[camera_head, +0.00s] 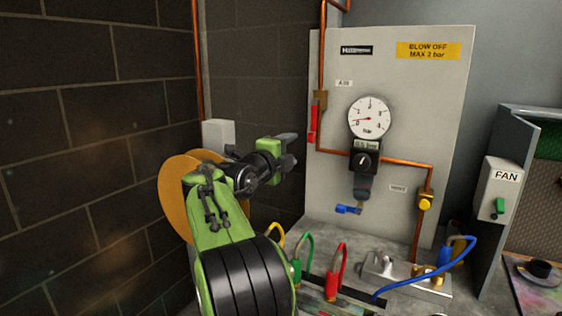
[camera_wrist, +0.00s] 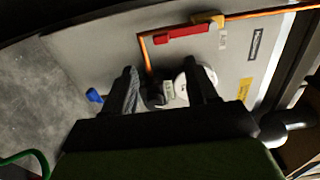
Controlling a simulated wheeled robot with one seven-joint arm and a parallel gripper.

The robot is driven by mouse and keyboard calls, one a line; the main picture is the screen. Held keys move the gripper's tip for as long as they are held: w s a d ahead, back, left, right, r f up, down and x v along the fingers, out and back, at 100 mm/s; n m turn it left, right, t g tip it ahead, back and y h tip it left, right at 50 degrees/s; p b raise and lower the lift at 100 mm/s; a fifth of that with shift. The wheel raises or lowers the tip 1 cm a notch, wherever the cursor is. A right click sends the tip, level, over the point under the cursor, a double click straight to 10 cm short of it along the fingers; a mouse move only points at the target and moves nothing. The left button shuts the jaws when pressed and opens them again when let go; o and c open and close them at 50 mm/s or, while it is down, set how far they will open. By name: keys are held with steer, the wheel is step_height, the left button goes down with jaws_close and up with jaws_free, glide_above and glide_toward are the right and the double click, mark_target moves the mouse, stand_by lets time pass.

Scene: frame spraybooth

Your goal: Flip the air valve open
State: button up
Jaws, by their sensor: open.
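The air valve is a brass body (camera_head: 320,98) on the copper pipe at the panel's left edge, beside a label that seems to read AIR. Its red lever (camera_head: 313,122) hangs straight down, roughly along the pipe. The red lever also shows in the wrist view (camera_wrist: 188,33), beyond the fingertips. My gripper (camera_head: 288,152) is left of and slightly below the lever in the head view, apart from it. In the wrist view my gripper (camera_wrist: 167,74) has its two dark fingers spread with nothing held between them.
A pressure gauge (camera_head: 369,118) and a black regulator (camera_head: 364,160) sit right of the lever. Coloured hoses (camera_head: 337,271) rise from the bench. A brick wall (camera_head: 90,120) stands at left.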

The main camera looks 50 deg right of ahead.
steer(key=a, duration=0.4)
steer(key=shift+s+a, duration=0.1)
steer(key=shift+s, duration=0.25)
